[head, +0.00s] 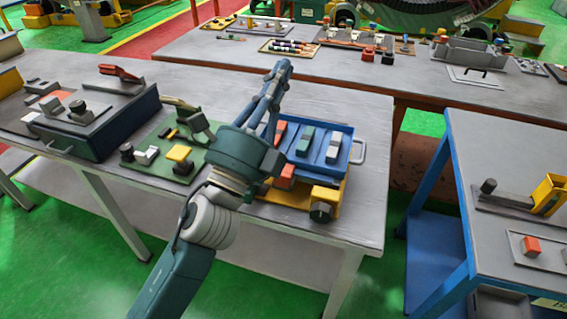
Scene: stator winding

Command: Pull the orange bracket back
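My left gripper (282,68) reaches over the middle table from the lower left, its fingers pointing away. The fingertips look close together, but I cannot tell whether they are shut or hold anything. An orange-red block (284,178) sits at the front left of a blue tray (345,147), partly hidden by my wrist. Below it is a yellow-orange base (326,194) with a dark round knob. I cannot tell which of these is the orange bracket. My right gripper is not in view.
A green board (150,165) with small fixtures lies left of my wrist. A dark box with a red handle (120,72) stands further left. A long bench stands behind.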

